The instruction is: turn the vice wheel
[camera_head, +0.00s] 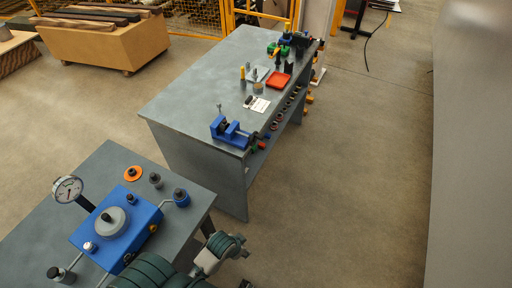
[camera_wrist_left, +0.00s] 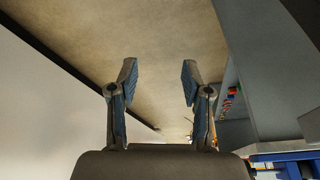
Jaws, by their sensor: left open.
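A blue vice (camera_head: 230,132) sits at the near corner of the long grey workbench in the head view. A small red and green part shows beside it at the bench edge; I cannot tell whether it is the vice wheel. My left gripper (camera_wrist_left: 158,82) is open in the left wrist view, with nothing between its two fingers but floor behind them. A dark green ringed arm of mine comes up at the bottom of the head view, in front of the bench and apart from the vice. My right gripper does not show.
A nearer table (camera_head: 110,160) holds a blue device (camera_head: 117,228) with a gauge (camera_head: 67,189). The floor right of the bench is clear, up to a pale wall (camera_head: 470,150).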

